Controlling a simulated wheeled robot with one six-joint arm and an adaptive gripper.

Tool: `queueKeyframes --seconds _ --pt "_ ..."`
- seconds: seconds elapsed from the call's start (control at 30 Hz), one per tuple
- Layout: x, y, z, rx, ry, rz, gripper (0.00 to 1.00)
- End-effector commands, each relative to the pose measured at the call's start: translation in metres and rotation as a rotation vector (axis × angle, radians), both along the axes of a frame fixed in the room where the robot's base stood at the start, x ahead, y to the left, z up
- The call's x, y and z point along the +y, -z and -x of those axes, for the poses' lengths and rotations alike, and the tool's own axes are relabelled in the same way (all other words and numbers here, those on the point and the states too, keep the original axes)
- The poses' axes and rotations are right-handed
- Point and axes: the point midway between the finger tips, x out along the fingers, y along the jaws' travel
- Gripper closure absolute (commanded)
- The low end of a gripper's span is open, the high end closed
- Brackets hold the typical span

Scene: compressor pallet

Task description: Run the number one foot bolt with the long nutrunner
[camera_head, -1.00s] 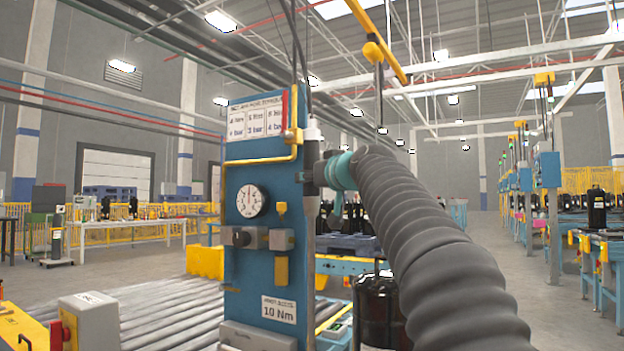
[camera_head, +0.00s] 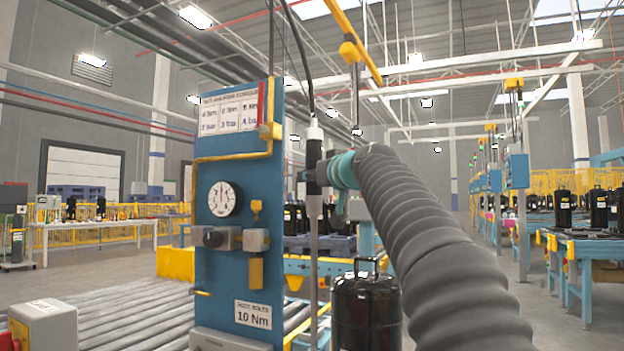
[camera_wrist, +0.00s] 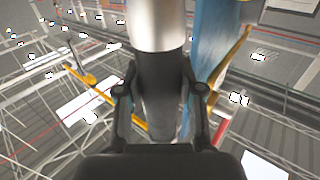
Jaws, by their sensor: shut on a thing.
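My gripper (camera_head: 320,174) is shut around the dark grip of the long nutrunner (camera_head: 314,145), beside the blue panel. The tool hangs upright, with a pale upper body, a cable above and a long thin grey shaft (camera_head: 313,245) below. In the wrist view, both fingers of my gripper (camera_wrist: 162,95) close on the dark grip, under a silver section of the nutrunner (camera_wrist: 160,25). A black compressor (camera_head: 367,308) stands below and right of the shaft, partly hidden by my arm. Its foot bolts cannot be made out.
The blue panel (camera_head: 233,270) carries a gauge (camera_head: 223,199), a yellow pipe and a "10 Nm" label (camera_head: 253,314). A roller conveyor (camera_head: 120,312) runs at lower left. Blue workbenches with black compressors (camera_head: 563,207) stand at right. Open floor lies between.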

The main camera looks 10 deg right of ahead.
Motion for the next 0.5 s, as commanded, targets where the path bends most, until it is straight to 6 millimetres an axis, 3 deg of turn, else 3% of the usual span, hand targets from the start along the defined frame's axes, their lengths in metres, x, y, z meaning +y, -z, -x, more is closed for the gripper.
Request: queueKeyframes --seconds 0.5 --pt "0.002 0.038 0.001 -0.005 -0.001 -0.001 1.0"
